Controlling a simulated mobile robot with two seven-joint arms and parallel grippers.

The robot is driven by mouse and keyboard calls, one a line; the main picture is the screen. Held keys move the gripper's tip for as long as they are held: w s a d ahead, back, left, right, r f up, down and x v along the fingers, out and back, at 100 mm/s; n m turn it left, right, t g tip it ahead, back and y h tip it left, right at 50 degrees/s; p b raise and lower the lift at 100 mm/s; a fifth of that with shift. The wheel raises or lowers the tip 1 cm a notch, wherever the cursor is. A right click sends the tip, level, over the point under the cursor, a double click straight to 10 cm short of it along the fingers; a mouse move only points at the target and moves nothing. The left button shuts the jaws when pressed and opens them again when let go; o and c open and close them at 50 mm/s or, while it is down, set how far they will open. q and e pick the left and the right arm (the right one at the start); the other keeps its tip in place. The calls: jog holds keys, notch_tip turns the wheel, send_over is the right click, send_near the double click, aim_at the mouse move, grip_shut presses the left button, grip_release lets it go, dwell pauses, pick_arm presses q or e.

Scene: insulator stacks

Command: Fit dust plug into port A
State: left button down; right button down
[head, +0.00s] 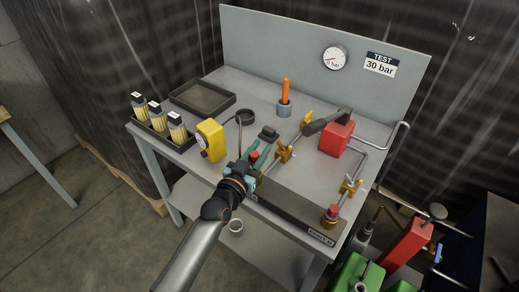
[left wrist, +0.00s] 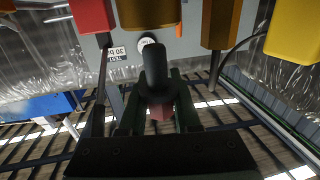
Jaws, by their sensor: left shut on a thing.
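My left gripper (head: 262,156) is over the front of the bench, beside the grey manifold block. Its green fingers are shut on a dark, rounded plug. In the left wrist view the plug (left wrist: 155,70) sticks out past the fingertips of the gripper (left wrist: 160,98). A small red part (left wrist: 160,113) shows between the fingers; I cannot tell whether it belongs to the plug. The manifold block (head: 285,205) has a label at its right end, too small to read surely. A brass fitting with a red top (head: 331,212) stands there. I cannot tell which opening is port A. My right gripper is not in view.
A yellow gauge unit (head: 210,140) stands left of my gripper. A rack of several yellow-filled bottles (head: 160,139) and a dark tray (head: 202,85) lie farther left. A red-bodied pump (head: 337,138), brass valves (head: 284,153) and pipes crowd the right. An orange-handled tool (head: 286,92) stands behind.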

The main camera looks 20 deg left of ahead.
pick_arm(q)
jog(key=shift+p, duration=0.5)
dwell(1.2)
jog(key=shift+f+b, duration=1.55)
jog(key=shift+f, duration=0.5)
jog(key=c, duration=0.5)
grip_release()
jog(key=shift+c, duration=0.2)
jog(key=shift+s, duration=0.1)
jog(key=s+a, duration=0.2)
jog(key=s, duration=1)
jog(key=shift+a, duration=0.15)
jog(key=shift+s+f, duration=0.1)
